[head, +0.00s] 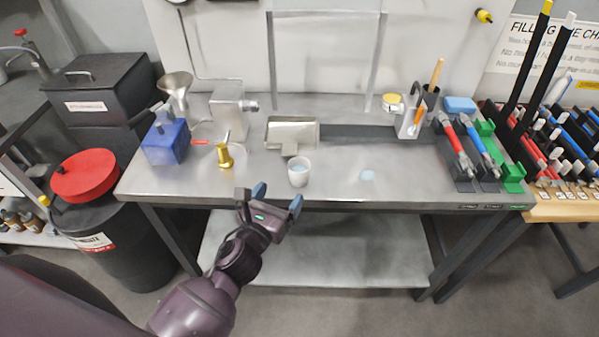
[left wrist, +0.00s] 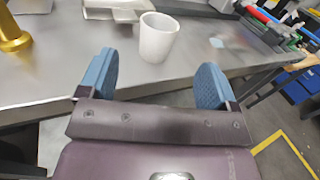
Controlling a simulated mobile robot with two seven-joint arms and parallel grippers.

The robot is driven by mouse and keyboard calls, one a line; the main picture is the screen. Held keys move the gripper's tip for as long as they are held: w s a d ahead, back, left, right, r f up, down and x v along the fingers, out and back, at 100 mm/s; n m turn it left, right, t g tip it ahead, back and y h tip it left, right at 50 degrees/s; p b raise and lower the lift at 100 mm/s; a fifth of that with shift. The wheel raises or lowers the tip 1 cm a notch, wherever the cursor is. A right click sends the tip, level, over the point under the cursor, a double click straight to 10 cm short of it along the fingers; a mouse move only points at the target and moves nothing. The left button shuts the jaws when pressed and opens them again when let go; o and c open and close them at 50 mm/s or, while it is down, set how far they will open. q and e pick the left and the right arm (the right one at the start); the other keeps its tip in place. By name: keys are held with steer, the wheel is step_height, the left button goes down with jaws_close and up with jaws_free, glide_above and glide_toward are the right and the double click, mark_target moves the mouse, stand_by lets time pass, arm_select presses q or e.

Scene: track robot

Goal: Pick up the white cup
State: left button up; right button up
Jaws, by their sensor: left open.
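My left gripper (head: 278,198) is open and empty, just in front of the bench edge and short of the cup. Its two blue finger pads show in the left wrist view (left wrist: 158,84). My right gripper is not in view.
A metal tray (head: 292,134) lies just behind the cup. A brass fitting (head: 224,156) and blue box (head: 165,143) stand to the left. A pale blue spot (head: 367,175) is on the bench to the right. The bench's right middle is mostly clear; tool racks (head: 465,160) stand farther right.

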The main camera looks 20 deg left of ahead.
mark_target(295, 174)
arm_select(q)
steer(key=w, duration=0.5)
steer(key=shift+w+d, duration=0.35)
steer(key=shift+w+d+f, duration=0.15)
steer(key=shift+w, duration=1.15)
steer(key=shift+w+d+f, duration=0.1)
steer(key=shift+w+d, duration=0.05)
steer(key=shift+w, duration=1.1)
steer(key=shift+m, duration=0.3)
steer(key=c, duration=1)
